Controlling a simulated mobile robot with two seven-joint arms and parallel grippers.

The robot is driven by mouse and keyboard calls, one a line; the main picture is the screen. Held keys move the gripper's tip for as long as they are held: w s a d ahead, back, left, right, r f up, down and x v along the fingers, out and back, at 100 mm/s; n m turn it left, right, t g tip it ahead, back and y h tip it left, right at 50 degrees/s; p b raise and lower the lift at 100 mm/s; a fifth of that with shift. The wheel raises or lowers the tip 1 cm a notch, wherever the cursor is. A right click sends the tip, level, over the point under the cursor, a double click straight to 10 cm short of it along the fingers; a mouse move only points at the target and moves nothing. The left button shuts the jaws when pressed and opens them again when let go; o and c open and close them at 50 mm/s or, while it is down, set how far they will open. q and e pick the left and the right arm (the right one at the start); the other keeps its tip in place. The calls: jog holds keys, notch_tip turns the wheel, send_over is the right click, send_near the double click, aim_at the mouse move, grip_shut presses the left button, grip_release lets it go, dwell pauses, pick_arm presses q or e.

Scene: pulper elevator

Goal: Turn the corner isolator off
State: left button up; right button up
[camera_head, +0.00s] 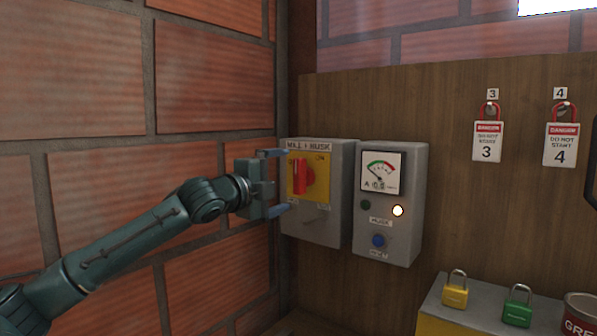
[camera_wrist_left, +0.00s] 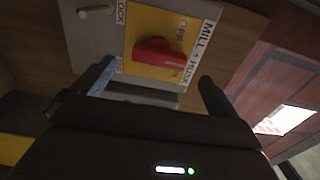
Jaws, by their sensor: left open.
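The corner isolator (camera_head: 318,225) is a grey box on the wooden board beside the brick corner, labelled MILL + HUSK. Its red handle (camera_head: 299,177) stands about upright on a yellow plate, with ON marked at the upper right. In the left wrist view the red handle (camera_wrist_left: 158,52) lies across the picture, with OFF and ON marked on the plate. My left gripper (camera_head: 275,182) is open, one finger above the other, just left of the handle and apparently not around it. The left wrist view shows its fingers apart and empty. My right gripper is not in view.
A grey meter box (camera_head: 390,238) with a dial, a lit white lamp and a blue button stands close right of the isolator. Danger tags (camera_head: 487,142) hang farther right. The brick wall (camera_head: 200,85) is close on the left.

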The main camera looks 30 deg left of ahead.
aim_at(296, 177)
pick_arm(q)
jog(key=w, duration=0.2)
jog(key=w+p, duration=0.1)
jog(key=w, duration=0.3)
jog(key=shift+d+r+p, duration=0.1)
jog(key=shift+d+p, duration=0.15)
jog(key=shift+p, duration=0.05)
jog(key=shift+w, duration=0.5)
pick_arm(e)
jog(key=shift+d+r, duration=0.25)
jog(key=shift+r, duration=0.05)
pick_arm(q)
jog(key=shift+c, duration=0.6)
jog(key=c, duration=0.9)
jog(key=shift+o, duration=0.2)
